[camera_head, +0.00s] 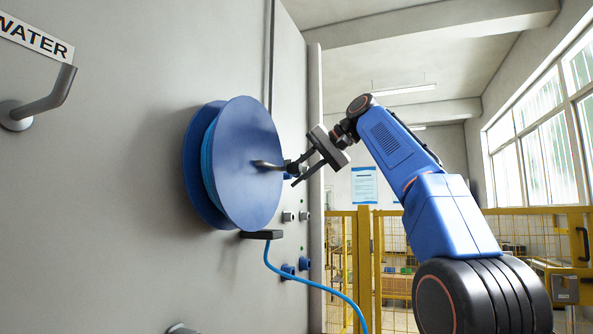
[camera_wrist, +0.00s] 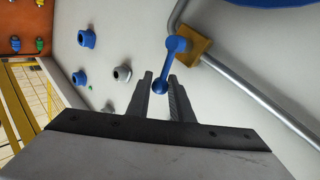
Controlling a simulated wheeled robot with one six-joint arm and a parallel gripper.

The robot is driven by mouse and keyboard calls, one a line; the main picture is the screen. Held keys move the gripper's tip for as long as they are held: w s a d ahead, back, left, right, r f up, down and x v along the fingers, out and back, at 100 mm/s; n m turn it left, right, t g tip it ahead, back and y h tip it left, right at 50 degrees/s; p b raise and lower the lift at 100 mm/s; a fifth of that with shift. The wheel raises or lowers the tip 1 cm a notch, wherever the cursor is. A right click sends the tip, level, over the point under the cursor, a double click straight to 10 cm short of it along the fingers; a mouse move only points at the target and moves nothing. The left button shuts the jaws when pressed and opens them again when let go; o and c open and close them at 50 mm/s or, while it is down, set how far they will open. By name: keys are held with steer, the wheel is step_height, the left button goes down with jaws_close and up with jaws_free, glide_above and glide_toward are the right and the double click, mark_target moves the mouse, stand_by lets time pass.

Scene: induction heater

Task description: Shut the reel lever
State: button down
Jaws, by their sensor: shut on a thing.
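The blue hose reel (camera_head: 232,165) stands out from the grey wall in the head view. Its edge also shows at the top right of the wrist view (camera_wrist: 265,3). The reel lever (camera_wrist: 174,58) is a short blue handle with a round end, beside a brass-coloured block (camera_wrist: 194,49) on a grey pipe (camera_wrist: 245,92). My gripper (camera_head: 292,175) is at the right of the reel's face. In the wrist view my gripper (camera_wrist: 160,77) has the lever's round end between its fingers and is shut on it. The lever is small and partly hidden by the fingers in the head view.
A grey handle (camera_head: 45,100) under a WATER sign (camera_head: 35,38) is at the far left. A blue hose (camera_head: 318,285) hangs below the reel. Blue and grey fittings (camera_wrist: 86,38) stick out from the wall near my gripper. A yellow fence (camera_head: 365,265) stands behind.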

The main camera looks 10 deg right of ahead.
steer(key=shift+w+d+f+m+g+y, duration=0.1)
steer(key=shift+f+m+g+y, duration=0.3)
steer(key=shift+f+m+g, duration=0.35)
steer(key=c, duration=1.6)
jaws_free()
